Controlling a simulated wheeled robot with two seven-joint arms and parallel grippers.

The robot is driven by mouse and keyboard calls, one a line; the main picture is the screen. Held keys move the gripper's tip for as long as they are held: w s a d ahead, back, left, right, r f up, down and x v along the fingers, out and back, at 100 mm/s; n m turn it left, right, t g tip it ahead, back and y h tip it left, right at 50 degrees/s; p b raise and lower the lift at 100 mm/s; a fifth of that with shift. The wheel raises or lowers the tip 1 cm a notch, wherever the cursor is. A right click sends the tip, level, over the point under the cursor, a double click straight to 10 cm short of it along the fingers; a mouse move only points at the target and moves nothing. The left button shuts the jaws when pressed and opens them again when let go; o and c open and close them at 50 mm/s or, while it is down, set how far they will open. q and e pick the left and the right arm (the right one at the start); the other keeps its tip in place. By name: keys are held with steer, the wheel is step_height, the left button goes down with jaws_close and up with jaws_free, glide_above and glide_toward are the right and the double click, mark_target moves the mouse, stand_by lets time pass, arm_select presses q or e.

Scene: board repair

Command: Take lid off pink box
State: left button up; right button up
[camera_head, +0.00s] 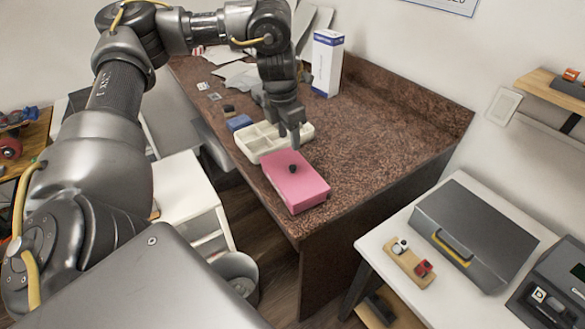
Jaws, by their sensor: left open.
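The pink box (297,189) sits near the front corner of the brown speckled table (370,140). It has a flat pink top with a small dark knob (292,169) on it, and the lid appears to be on the box. My left gripper (290,138) points down just behind the box, above the edge of the white compartment tray. It is open, and nothing shows between its fingers. It is apart from the knob. My right gripper does not show.
The white compartment tray (246,146) stands directly behind the pink box. A tall white carton (326,64) and a blue item (239,122) are farther back. A grey case (475,235) rests on a white table at right. The brown table right of the box is clear.

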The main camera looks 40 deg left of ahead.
mark_target(293, 166)
arm_select(q)
steer(key=shift+w+d+f+b, duration=0.1)
steer(key=shift+w+f+b, duration=0.1)
steer(key=shift+f, duration=1.55)
steer(key=shift+w+a+f+b, duration=0.1)
steer(key=shift+w+f+b, duration=0.1)
steer(key=shift+f, duration=1.55)
steer(key=shift+w+d+f+b, duration=0.1)
steer(key=shift+w+f, duration=0.1)
steer(key=shift+f, duration=1.55)
jaws_close()
